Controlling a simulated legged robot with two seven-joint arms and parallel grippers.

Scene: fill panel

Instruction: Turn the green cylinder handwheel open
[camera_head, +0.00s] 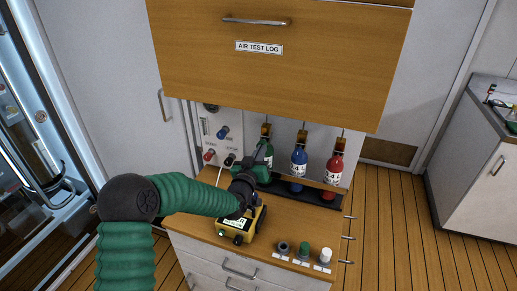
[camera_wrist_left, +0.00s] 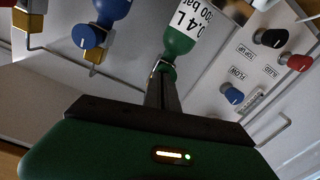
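The green cylinder (camera_head: 266,153) stands in the panel rack, left of a blue and a red cylinder. In the left wrist view the green cylinder (camera_wrist_left: 184,36) hangs upside down in the picture with a white label. My right gripper is not in view.
The blue cylinder (camera_head: 299,161) and red cylinder (camera_head: 333,166) stand close on the right. Blue, red and black knobs (camera_head: 222,132) are on the panel to the left. A yellow device (camera_head: 241,224) sits on the counter under my arm. A wooden cabinet (camera_head: 290,85) overhangs above.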

